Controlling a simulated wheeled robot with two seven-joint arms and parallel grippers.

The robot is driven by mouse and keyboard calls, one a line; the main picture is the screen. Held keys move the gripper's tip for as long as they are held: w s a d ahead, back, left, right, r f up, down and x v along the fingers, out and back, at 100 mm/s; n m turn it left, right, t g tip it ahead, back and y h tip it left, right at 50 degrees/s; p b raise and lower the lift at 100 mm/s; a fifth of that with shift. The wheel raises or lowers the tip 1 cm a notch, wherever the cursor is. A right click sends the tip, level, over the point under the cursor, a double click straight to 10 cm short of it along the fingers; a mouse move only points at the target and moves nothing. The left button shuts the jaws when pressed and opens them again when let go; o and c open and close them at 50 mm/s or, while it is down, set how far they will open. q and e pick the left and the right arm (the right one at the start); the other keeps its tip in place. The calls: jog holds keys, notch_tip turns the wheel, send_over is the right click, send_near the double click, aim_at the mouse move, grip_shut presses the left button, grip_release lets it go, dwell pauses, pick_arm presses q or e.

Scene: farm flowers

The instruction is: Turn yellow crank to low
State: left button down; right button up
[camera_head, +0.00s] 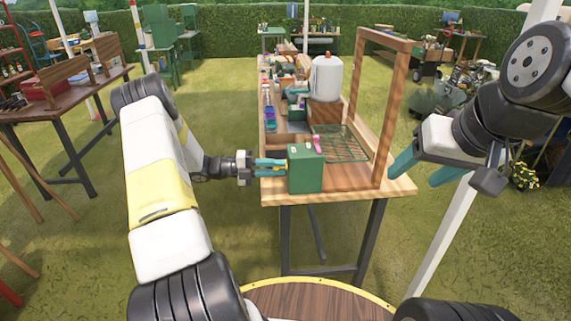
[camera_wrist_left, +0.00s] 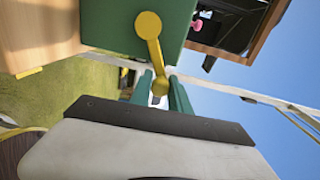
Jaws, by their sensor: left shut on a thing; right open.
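The yellow crank (camera_wrist_left: 153,48) is on the side of a green box (camera_head: 306,170); the box also shows in the left wrist view (camera_wrist_left: 105,22). In that view its round hub is at the top and its arm runs down to a knob end between my teal fingers. My left gripper (camera_head: 284,165) is shut on the crank's end, at the left side of the box; its fingers also show in the left wrist view (camera_wrist_left: 161,88). No low marking can be made out. My right gripper (camera_head: 418,178) is open and empty, right of the table.
The box stands at the near edge of a wooden table (camera_head: 350,176). A pink item (camera_head: 317,144), a wire rack (camera_head: 342,143), a white tank (camera_head: 327,77) and an upright wooden frame (camera_head: 393,110) are close by. Grass lies open left of the table.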

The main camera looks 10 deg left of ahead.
pick_arm(q)
jog(key=shift+w+a+r+n, duration=0.1)
jog(key=shift+w+r+n, duration=0.3)
jog(key=shift+r+n, duration=0.3)
jog(key=c, duration=1.3)
grip_release()
jog(key=shift+f, duration=0.15)
jog(key=shift+o, duration=0.2)
jog(key=v, duration=0.7)
jog(key=shift+a, duration=0.4)
jog(key=shift+s, duration=0.15)
